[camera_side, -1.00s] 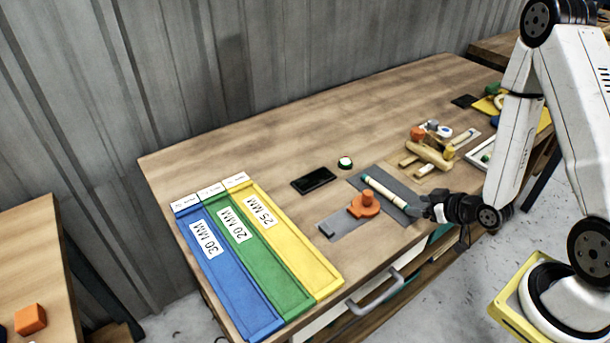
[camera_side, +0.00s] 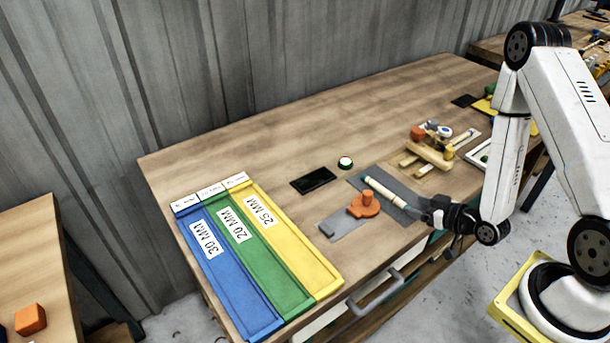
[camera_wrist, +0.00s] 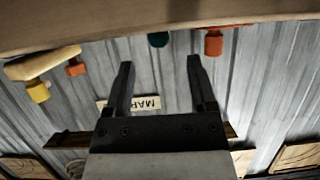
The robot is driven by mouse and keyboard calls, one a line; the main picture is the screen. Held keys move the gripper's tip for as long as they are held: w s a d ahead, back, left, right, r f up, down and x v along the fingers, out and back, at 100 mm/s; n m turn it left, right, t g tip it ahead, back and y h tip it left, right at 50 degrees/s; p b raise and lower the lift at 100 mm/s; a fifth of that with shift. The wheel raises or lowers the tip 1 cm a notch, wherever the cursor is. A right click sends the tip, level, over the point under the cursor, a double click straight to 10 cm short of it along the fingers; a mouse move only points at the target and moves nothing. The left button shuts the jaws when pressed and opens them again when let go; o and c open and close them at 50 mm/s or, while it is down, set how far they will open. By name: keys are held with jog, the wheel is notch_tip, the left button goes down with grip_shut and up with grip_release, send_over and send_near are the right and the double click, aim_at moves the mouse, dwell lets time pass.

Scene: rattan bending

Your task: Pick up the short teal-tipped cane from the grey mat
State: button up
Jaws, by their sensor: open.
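The short cane (camera_side: 384,192) is pale with a teal tip at its far end and lies on the grey mat (camera_side: 402,184). My gripper (camera_side: 420,208) is at the near right end of the mat, close to the cane's near end. In the side view I cannot tell whether it touches the cane. In the wrist view my gripper (camera_wrist: 158,75) has its two dark fingers apart with nothing between them. A dark green round thing (camera_wrist: 158,39) shows beyond the fingertips there. The cane cannot be made out in the wrist view.
An orange fixture (camera_side: 363,207) on a grey plate stands left of the mat. A black flat device (camera_side: 313,180) and a small round button (camera_side: 345,162) lie behind. Wooden parts (camera_side: 430,155) stand to the right. Blue, green and yellow trays (camera_side: 322,275) fill the left. The table's back is clear.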

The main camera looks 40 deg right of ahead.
aim_at(402, 201)
jog(key=shift+w+f, duration=0.1)
jog(key=shift+w, duration=0.1)
jog(key=shift+x, duration=2.55)
jog(key=shift+a, duration=0.1)
grip_shut()
